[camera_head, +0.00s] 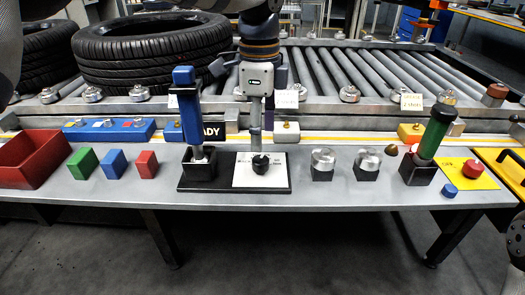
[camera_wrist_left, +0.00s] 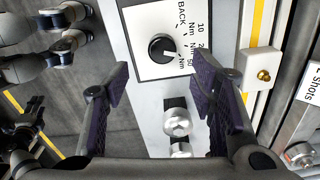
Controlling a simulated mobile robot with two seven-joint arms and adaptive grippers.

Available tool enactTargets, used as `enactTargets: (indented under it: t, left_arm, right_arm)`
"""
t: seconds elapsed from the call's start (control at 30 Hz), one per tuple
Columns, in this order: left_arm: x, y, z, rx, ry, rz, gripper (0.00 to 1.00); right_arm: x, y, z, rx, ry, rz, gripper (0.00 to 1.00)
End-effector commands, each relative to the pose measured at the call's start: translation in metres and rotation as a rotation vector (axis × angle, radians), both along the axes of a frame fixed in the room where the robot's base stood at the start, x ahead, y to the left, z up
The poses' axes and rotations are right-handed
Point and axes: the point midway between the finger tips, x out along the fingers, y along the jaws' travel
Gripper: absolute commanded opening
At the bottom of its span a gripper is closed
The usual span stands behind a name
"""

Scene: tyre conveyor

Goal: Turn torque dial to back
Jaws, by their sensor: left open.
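The torque dial is a round black knob (camera_head: 260,164) on a white plate (camera_head: 278,178) with printed labels. In the left wrist view the knob (camera_wrist_left: 162,48) shows near the top, ahead of my fingers. BACK and several Nm values are printed around it. A small pale mark on the knob seems to face the Nm labels rather than BACK. My left gripper (camera_head: 257,128) points down above the plate, and its tips seem apart from the knob. In the left wrist view the left gripper (camera_wrist_left: 160,78) is open and empty. My right gripper is not in view.
A blue-handled tool (camera_head: 189,110) stands in a black holder left of the dial. Two silver knobs (camera_head: 322,160) (camera_head: 368,160) sit to its right. A green-handled tool (camera_head: 435,135) stands further right. Tyres (camera_head: 150,45) lie on rollers behind. The front strip of table is clear.

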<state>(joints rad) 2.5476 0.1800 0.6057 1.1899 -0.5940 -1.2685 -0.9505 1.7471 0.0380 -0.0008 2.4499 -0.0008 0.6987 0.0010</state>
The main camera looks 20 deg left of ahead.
Motion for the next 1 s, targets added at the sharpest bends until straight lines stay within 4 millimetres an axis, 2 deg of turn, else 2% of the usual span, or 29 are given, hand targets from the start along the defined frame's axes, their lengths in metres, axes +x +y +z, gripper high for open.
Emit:
enactTargets:
  t: [0.1, 0.3, 0.63, 0.83, 0.87, 1.0]
  left_arm:
    - [0.000, 0.000, -0.031, -0.001, 0.004, 0.002, 0.51]
    - [0.000, 0.000, -0.063, 0.000, 0.002, 0.003, 0.51]
    - [0.000, 0.000, -0.069, -0.001, -0.001, 0.003, 0.51]
    - [0.000, 0.000, -0.069, -0.001, 0.000, 0.003, 0.06]
    - [0.000, 0.000, -0.069, -0.001, 0.000, 0.003, 0.03]
    - [0.000, 0.000, -0.069, -0.001, 0.000, 0.005, 0.03]
  right_arm:
    - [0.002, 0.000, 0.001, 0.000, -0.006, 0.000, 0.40]
    - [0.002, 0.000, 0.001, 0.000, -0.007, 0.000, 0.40]
    - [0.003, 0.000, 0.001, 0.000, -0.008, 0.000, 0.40]
    - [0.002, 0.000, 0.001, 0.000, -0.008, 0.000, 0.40]
    - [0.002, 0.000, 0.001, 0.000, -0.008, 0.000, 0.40]
    - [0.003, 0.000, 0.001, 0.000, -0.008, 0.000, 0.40]
